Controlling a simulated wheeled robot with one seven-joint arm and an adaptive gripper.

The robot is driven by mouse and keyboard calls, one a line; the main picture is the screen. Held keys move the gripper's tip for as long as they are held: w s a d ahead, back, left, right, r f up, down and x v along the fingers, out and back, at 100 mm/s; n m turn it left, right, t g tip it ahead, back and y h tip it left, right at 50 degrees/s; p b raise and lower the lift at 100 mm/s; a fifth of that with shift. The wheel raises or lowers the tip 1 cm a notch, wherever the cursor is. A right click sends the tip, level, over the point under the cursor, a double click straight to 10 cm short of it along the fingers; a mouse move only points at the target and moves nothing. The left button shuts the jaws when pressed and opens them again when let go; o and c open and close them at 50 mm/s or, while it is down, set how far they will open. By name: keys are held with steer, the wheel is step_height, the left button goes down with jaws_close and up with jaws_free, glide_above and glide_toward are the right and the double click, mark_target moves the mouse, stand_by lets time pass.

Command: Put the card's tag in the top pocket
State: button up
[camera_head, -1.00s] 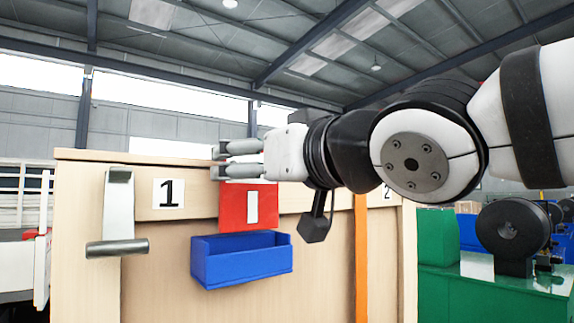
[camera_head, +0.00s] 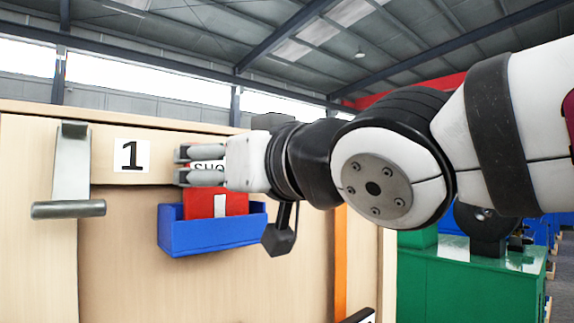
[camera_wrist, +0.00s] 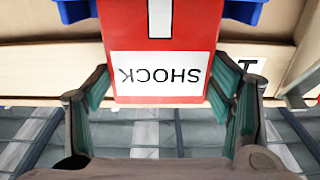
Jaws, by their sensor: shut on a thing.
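The red tag (camera_head: 203,203) has a white label reading SHOCK and a white stripe. The label is partly behind my fingers in the head view and upside down in the wrist view (camera_wrist: 160,30). My gripper (camera_head: 183,166) is shut on the tag's upper part, with a finger at each side edge in the wrist view (camera_wrist: 160,92). The blue pocket (camera_head: 212,236) is fixed on the wooden panel below my gripper. The tag's lower end is hidden behind the pocket's front wall. Whether it touches the pocket floor cannot be seen.
A metal bracket with a grey bar (camera_head: 68,209) sticks out at the left. A sign with a 1 (camera_head: 131,155) is beside my fingertips. An orange strip (camera_head: 341,262) runs down the panel at the right. A green cabinet (camera_head: 460,285) stands farther right.

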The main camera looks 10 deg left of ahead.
steer(key=shift+f+b, duration=0.35)
steer(key=shift+f, duration=0.05)
stand_by(0.4)
steer(key=o, duration=1.5)
steer(key=v, duration=1.2)
steer(key=w+d+f+m+h, duration=0.3)
steer(key=d+f+h, duration=0.2)
steer(key=d+f, duration=0.2)
steer(key=w+d+f+m+h, duration=0.2)
steer(key=d+f+h, duration=0.2)
steer(key=d+f, duration=0.3)
steer(key=s+d+f+m+g+h, duration=0.1)
steer(key=s+d+f+g, duration=0.1)
steer(key=f, duration=0.3)
steer(key=s+d+f+m+g+h, duration=0.2)
steer(key=s+d+f, duration=0.1)
steer(key=d+f, duration=0.2)
steer(key=s+d+f+m+g+h, duration=0.1)
steer(key=s+d+f+m+g, duration=0.1)
steer(key=f, duration=0.4)
steer(key=shift+s+d+f+h, duration=0.2)
steer(key=shift+s+d, duration=0.2)
steer(key=shift+d, duration=0.15)
steer(key=shift+s+d+f+h, duration=0.2)
steer(key=shift+s+d, duration=0.2)
steer(key=shift+d, duration=0.1)
